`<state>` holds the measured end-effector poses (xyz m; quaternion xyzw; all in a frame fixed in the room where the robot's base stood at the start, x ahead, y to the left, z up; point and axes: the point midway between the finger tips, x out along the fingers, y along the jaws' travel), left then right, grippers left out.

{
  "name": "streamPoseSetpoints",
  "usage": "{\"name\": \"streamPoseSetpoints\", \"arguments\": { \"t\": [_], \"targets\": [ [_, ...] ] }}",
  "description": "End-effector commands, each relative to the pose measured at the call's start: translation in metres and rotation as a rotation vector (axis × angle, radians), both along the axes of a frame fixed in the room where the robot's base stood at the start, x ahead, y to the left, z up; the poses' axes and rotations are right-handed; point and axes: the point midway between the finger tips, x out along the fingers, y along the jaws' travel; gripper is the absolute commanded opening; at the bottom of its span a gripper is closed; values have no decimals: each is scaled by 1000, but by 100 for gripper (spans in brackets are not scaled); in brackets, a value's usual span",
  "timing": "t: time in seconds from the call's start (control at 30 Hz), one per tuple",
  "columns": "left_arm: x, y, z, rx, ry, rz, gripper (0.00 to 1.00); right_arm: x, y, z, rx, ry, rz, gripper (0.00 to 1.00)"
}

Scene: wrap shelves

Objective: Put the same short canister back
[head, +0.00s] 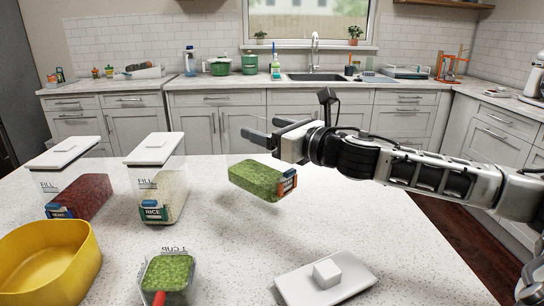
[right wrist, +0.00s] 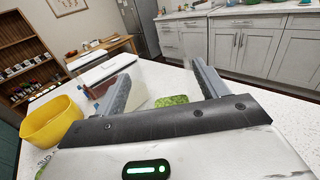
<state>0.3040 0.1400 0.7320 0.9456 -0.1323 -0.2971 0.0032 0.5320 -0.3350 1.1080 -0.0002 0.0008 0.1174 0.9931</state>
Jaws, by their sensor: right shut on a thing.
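A short clear canister (head: 260,181) with green contents and an orange and blue label hangs below my right gripper (head: 270,130) in the head view. It looks slightly tilted and seems to be above the counter; its clear walls are hard to make out. My right gripper is shut on it. Its green contents show between the fingers in the right wrist view (right wrist: 172,101). A white square lid (head: 326,279) with a knob lies on the counter at front. My left gripper is not in view.
Two lidded canisters, one with red contents (head: 85,196) and one of rice (head: 163,195), stand at left. A yellow bowl (head: 48,262) and a clear measuring cup (head: 167,274) with green contents are at front left. The counter between the cup and the lid is clear.

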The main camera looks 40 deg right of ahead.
Motion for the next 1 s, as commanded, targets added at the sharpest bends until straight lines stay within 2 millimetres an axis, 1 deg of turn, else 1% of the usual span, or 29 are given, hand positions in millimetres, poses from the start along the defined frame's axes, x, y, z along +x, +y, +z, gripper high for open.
{"name": "streamPoseSetpoints", "arguments": {
  "t": [0.23, 0.4, 0.5, 0.73, 0.97, 1.0],
  "targets": [
    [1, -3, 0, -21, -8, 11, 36, 7, -11, -14, 0, -5, -2, 2],
    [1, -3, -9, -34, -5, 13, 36, 8, -12, -38, 1, -2, 1, 2],
    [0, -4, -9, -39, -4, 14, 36, 9, -12, -45, 1, -3, 0, 2],
    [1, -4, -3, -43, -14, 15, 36, 8, -13, -45, -2, -7, 0, 2],
    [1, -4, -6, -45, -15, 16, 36, 8, -12, -50, -1, -5, 0, 2],
    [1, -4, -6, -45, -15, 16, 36, 8, -13, -51, 0, -1, 0, 81]
  ]
}}
